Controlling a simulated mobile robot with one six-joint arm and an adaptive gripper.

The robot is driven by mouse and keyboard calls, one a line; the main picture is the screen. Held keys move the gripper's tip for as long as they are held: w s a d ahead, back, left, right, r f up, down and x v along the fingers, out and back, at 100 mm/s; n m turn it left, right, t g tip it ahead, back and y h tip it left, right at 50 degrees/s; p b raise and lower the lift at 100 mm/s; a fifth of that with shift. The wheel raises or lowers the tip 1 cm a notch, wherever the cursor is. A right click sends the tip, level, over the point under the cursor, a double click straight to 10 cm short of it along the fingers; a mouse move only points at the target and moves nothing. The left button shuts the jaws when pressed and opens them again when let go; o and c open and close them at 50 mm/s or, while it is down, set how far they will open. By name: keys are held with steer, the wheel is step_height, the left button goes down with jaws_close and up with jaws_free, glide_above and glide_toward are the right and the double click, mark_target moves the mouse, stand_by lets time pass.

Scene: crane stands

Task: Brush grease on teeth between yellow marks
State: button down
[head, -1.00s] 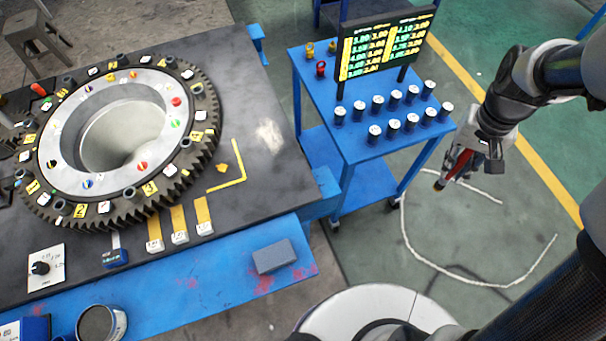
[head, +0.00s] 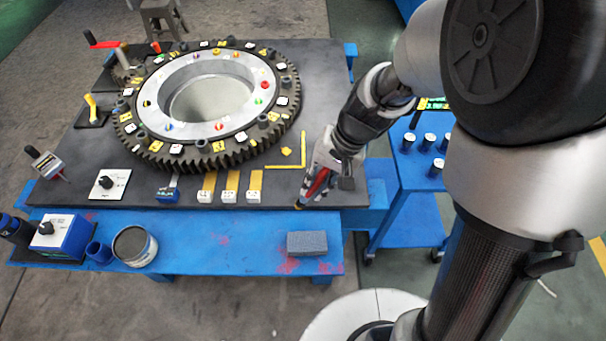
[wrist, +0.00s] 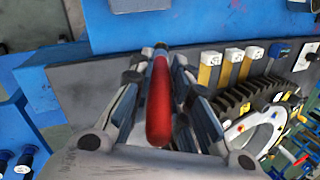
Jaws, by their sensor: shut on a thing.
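The large dark gear (head: 225,158) lies flat on the table, with numbered yellow tags and white blocks around its top. Its teeth face outward along the near rim; the yellow marks on the teeth are too small to make out. My gripper (head: 318,184) is shut on a red-handled brush (head: 314,186), right of the gear and over the table's right front corner. In the wrist view the red handle (wrist: 159,105) lies between the fingers; the bristles are hard to see. An open grey tin (head: 133,246) stands on the blue front ledge.
A grey block (head: 307,243) lies on the blue ledge (head: 215,240). Several yellow strips with white ends (head: 230,190) lie before the gear. A yellow L-shaped mark (head: 302,160) is right of it. A blue cart (head: 408,205) with several cylinders stands at right.

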steer(key=w+a+f+m+t+y+b, duration=0.1)
steer(key=w+a+f+m+t+y, duration=0.1)
steer(key=w+m+t, duration=0.1)
steer(key=w+a+f+m+t+y+b, duration=0.1)
steer(key=w+a+m+t+y+b, duration=0.1)
steer(key=w, duration=0.6)
steer(key=a+m+t, duration=0.1)
steer(key=m+t, duration=0.1)
steer(key=m, duration=0.1)
steer(key=shift+a+f, duration=0.15)
steer(key=shift+f, duration=0.25)
steer(key=shift+w+a+b, duration=0.75)
steer(key=shift+w+a, duration=0.25)
steer(key=shift+a, duration=0.1)
stand_by(0.8)
steer(key=w+d, duration=0.8)
stand_by(1.1)
steer(key=shift+a+f+b, duration=0.1)
steer(key=shift+a+b, duration=0.05)
steer(key=shift+b, duration=0.5)
